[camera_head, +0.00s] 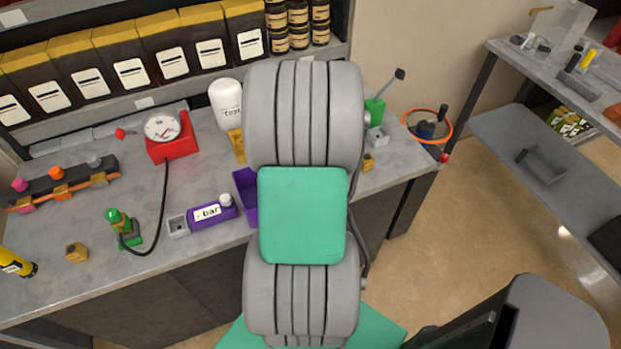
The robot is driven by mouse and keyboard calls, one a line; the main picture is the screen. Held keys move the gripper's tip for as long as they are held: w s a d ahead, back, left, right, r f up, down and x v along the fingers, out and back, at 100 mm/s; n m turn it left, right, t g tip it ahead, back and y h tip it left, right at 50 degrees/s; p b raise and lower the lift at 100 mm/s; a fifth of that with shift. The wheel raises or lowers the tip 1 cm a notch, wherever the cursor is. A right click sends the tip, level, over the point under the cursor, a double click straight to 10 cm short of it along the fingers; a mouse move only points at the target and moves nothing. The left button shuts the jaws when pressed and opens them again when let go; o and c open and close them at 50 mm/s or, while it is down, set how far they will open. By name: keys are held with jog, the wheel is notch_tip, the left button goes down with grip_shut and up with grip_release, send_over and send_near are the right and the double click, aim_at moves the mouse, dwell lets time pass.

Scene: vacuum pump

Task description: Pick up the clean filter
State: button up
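I cannot pick out a clean filter for certain in this view. My grey and green arm rises through the middle and covers part of the workbench (215,160). My gripper is not visible; the arm may be hiding it. A purple open box (245,184) is partly hidden behind the arm. A round container with an orange rim (405,121) holds dark items at the bench's right end. A white bottle with printed text (227,103) stands just left of the arm.
A red gauge unit (173,148) with a black hose to a green fitting (118,220) stands on the left. A purple "- bar" block (213,212) lies near the front edge. Boxes (77,66) line the shelf behind. A second table (545,65) stands right, across open floor.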

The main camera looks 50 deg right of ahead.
grip_shut()
dwell(0.4)
